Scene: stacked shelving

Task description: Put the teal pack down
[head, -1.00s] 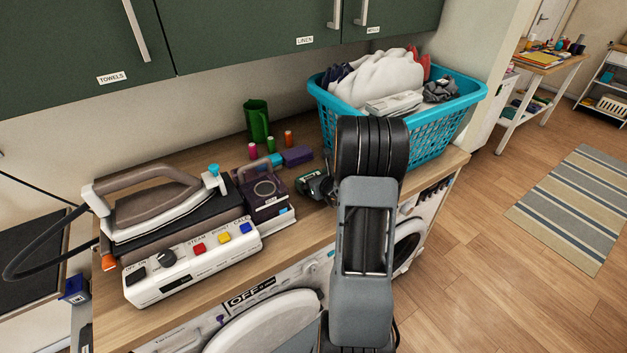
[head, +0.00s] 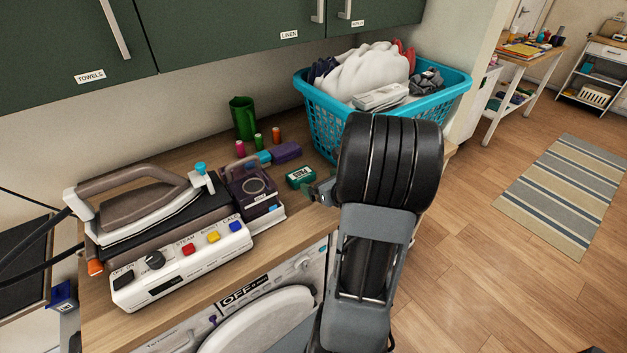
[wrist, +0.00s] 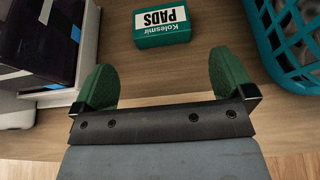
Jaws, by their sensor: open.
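The teal pack (head: 300,176), a small box with a white label, rests on the wooden counter between the purple box and the laundry basket. In the wrist view the teal pack (wrist: 162,37) lies flat, its label reading "Kolesmir PADS". My gripper (wrist: 164,82) is open and empty, its two green fingertips apart. The pack sits beyond the fingertips, clear of them. In the head view my gripper (head: 322,191) is mostly hidden by my arm, just to the right of the pack.
A teal laundry basket (head: 323,121) stands at the right. A purple box (head: 250,186) stands left of the pack, beside the steam iron (head: 136,205). The counter's front edge is close to my gripper.

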